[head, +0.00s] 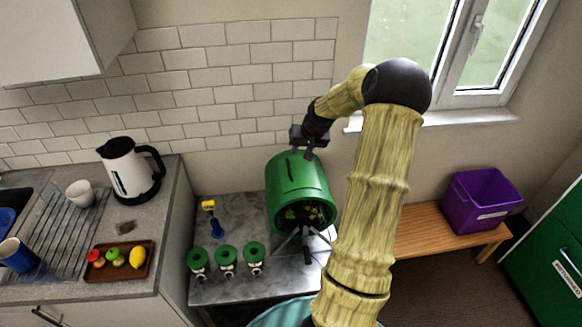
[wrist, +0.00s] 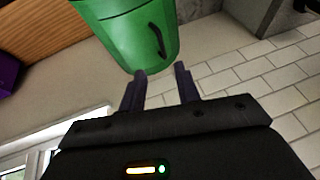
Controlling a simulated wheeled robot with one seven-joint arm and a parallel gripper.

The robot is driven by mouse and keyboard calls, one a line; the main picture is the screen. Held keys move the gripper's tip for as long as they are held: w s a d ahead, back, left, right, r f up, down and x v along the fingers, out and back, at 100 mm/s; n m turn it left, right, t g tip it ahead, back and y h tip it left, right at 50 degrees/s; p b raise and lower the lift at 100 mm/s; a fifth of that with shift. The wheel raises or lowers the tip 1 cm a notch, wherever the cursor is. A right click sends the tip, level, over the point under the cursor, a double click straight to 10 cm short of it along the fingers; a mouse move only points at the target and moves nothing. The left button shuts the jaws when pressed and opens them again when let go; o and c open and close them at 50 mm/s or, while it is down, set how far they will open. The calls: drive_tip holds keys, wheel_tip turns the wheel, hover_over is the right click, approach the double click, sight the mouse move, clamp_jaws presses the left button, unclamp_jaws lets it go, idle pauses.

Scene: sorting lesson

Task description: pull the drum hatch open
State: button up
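The green drum (head: 312,182) lies on a stand on the grey worktop, its round dark opening facing front with small coloured pieces inside. A black bar handle (head: 289,167) sits on its curved upper side; the hatch outline around it is hard to make out. The wrist view shows the drum (wrist: 115,35) and the handle (wrist: 157,40) just beyond my fingertips. My gripper (head: 302,153) is at the drum's upper back edge, beside the handle. In the wrist view my gripper (wrist: 161,70) has its two fingers apart with nothing between them; the handle is not between them.
Several small stands with green ring tops (head: 226,255) and a blue-and-yellow tool (head: 214,222) are left of the drum. A kettle (head: 130,168) and a brown tray (head: 119,261) are on the left counter. A purple crate (head: 478,203) sits on a wooden bench at right. The tiled wall is close behind.

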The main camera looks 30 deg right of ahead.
sight(289, 170)
drive_tip(key=p+x, duration=0.4)
drive_tip(key=x, duration=1.1)
drive_tip(key=shift+p, duration=0.35)
drive_tip(key=shift+c, duration=0.3)
clamp_jaws()
